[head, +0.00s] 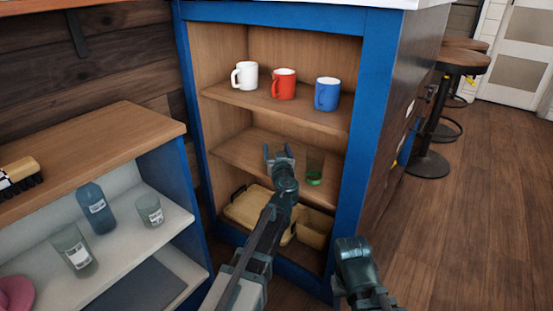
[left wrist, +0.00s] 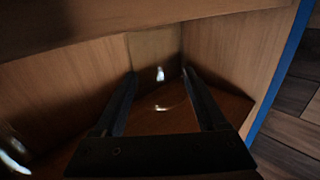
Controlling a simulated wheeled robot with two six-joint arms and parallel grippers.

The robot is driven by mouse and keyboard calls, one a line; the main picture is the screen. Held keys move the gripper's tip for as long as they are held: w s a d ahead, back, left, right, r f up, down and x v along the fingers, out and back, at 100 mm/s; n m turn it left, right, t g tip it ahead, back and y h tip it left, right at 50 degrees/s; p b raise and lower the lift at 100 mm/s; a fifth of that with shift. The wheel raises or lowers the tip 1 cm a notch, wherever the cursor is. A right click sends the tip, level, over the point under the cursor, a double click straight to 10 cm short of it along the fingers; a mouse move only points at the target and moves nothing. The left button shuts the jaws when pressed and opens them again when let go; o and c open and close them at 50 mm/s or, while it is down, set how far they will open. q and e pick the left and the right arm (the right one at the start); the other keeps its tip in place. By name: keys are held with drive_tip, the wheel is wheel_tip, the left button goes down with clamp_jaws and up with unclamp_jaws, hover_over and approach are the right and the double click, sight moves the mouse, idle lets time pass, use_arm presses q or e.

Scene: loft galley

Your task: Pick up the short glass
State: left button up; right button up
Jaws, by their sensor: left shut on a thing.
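My left gripper (head: 280,152) reaches into the blue-framed cabinet at its middle shelf (head: 250,150). In the left wrist view its two fingers (left wrist: 158,75) are shut on a clear glass (left wrist: 158,52), seen by its highlights and curved rim. I cannot clearly make this glass out between the fingers in the head view. A clear glass with a green base (head: 315,172) shows just right of the gripper in the head view. Part of a shiny clear object (left wrist: 12,150) shows at the left edge of the wrist view. My right gripper (head: 352,250) is outside, low in front of the cabinet; its jaws are unclear.
White (head: 245,75), red (head: 284,84) and blue mugs (head: 327,94) stand on the shelf above. A yellowish container (head: 245,207) lies below. The cabinet's right post (head: 365,130) is close by.

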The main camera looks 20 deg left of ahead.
use_arm(q)
drive_tip(key=c, duration=0.4)
drive_tip(key=shift+r, duration=0.1)
